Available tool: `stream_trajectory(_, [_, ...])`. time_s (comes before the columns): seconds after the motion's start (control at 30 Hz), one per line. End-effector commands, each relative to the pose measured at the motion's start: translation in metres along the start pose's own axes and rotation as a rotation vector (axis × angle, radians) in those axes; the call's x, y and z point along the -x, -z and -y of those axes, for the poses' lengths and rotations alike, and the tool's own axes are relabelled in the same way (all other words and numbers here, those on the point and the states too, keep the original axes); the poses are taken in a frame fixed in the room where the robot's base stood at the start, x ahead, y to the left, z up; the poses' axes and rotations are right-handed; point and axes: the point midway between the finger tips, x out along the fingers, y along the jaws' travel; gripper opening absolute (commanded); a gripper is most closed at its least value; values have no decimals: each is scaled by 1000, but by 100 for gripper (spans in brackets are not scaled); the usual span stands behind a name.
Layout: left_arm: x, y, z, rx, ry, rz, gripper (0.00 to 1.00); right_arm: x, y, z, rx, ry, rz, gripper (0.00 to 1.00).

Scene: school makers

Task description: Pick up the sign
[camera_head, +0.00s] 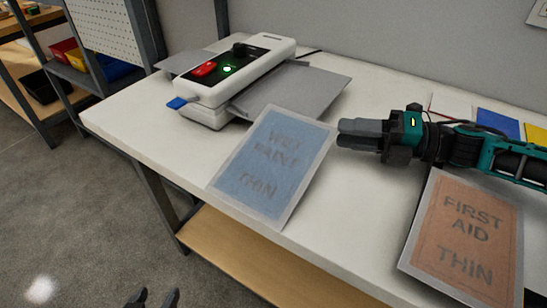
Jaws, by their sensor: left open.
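A blue sign (268,160) reading "WET PAINT THIN", with a clear border, lies on the white table in front of the laminator. A brown-orange sign (466,236) reading "FIRST AID THIN" lies at the table's front right. My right gripper (341,134) comes in from the right, with its fingertips at the blue sign's upper right corner in the picture. Its fingers look close together, and I cannot tell whether they touch the sign or have a gap. My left gripper (152,298) is open and empty at the bottom edge, in front of the table.
A white laminator (236,80) with a red switch and a green light stands at the back left, with grey trays. A wooden shelf (232,250) is below the table. Storage racks stand at far left.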

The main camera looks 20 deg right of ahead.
Motion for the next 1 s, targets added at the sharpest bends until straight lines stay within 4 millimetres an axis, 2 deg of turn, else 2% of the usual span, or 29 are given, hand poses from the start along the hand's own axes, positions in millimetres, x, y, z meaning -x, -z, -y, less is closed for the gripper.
stream_trajectory(0.43, [-3,-6,0,4,0,5,58,-43,-4,-3,2,-3,0,33])
stream_trajectory(0.8, [-3,-5,-2,14,0,2,58,-49,-4,-2,0,0,0,33])
stream_trajectory(1.0, [-3,-4,-2,13,0,2,58,-49,-4,-2,0,0,0,14])
